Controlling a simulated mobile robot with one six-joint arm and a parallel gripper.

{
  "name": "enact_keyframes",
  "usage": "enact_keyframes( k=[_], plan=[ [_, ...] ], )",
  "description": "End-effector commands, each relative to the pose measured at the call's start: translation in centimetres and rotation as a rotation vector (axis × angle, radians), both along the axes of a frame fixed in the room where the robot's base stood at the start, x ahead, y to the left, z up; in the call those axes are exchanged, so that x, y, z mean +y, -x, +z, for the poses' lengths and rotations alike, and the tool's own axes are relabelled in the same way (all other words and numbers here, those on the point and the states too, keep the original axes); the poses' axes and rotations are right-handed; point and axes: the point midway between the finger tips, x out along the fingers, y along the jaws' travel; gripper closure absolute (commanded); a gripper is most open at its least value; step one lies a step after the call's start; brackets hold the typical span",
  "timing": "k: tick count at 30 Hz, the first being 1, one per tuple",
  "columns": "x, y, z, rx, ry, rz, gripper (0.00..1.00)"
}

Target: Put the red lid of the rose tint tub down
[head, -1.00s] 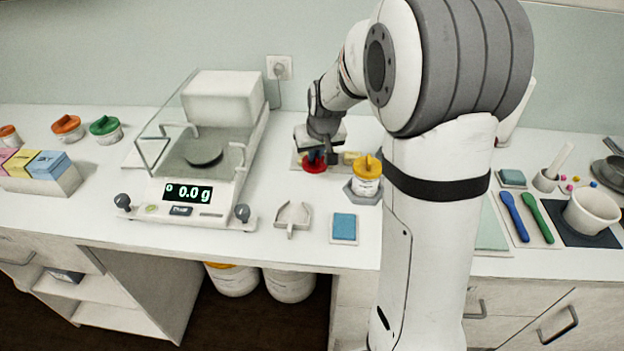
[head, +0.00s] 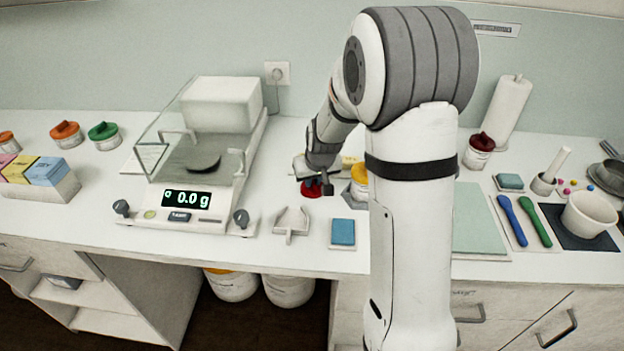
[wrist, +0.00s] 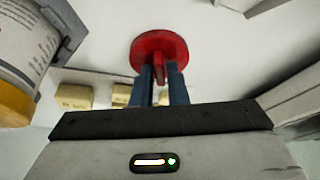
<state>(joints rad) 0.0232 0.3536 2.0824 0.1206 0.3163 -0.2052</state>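The red lid (head: 311,189) is at my gripper (head: 325,180), left of the yellow-lidded tub, over the white counter. In the wrist view the lid (wrist: 160,48) is a round red disc with a narrow upright grip. My gripper's blue fingers (wrist: 161,85) stand on both sides of that grip, shut on it. I cannot tell whether the disc touches the counter. I cannot make out an open tub belonging to this lid; my arm covers part of the counter.
The yellow-lidded tub (head: 360,183) is close to my gripper's right. A balance (head: 185,205) reading 0.0 g stands left. A grey scoop (head: 292,222) and a blue pad (head: 343,232) lie in front. A dark-red-lidded tub (head: 480,152) stands right. Bare counter lies between balance and lid.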

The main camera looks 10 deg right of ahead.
Motion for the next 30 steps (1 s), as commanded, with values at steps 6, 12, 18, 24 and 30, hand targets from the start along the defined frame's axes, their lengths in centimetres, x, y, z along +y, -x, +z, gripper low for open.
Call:
enact_keyframes(
  k=[6, 12, 18, 24, 30],
  plan=[
    [0.0, 0.0, 0.0, 0.000, 0.000, 0.001, 0.70],
    [0.1, 0.0, 0.1, 0.000, 0.000, 0.001, 0.70],
    [0.1, 0.4, 1.4, -0.003, -0.001, 0.001, 0.70],
    [-0.1, 1.8, 5.0, -0.005, 0.000, 0.001, 0.70],
    [-0.2, 3.4, 8.7, -0.004, 0.000, 0.002, 0.70]
  ],
)
